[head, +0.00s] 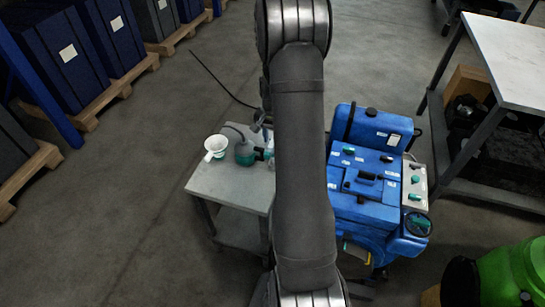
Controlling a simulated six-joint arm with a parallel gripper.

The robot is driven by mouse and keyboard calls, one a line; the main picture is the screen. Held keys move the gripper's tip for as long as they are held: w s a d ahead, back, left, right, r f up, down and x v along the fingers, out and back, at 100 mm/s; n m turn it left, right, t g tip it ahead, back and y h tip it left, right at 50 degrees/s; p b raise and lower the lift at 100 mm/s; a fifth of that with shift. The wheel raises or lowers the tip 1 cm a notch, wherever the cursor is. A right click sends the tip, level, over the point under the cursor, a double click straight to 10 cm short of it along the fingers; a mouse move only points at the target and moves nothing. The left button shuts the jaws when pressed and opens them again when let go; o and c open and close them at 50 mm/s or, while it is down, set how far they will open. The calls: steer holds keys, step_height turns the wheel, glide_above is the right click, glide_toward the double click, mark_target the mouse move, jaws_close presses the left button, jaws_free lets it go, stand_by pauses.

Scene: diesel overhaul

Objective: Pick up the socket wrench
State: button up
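I cannot make out the socket wrench in the head view. My arm runs down the middle of the picture and covers the right part of a small grey table (225,187), where things may be hidden. I cannot make out my gripper's fingers. A small grey shape shows at the arm's left edge above the table, but I cannot tell what it is.
On the table stand a white funnel-like cup (216,146) and a teal-and-grey can (245,153). A blue machine (372,180) stands close on the right. A workbench (510,60) is at far right, a green drum (510,275) below it.

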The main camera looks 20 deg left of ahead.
steer(key=shift+f, duration=3.15)
steer(key=shift+r, duration=0.1)
jaws_close()
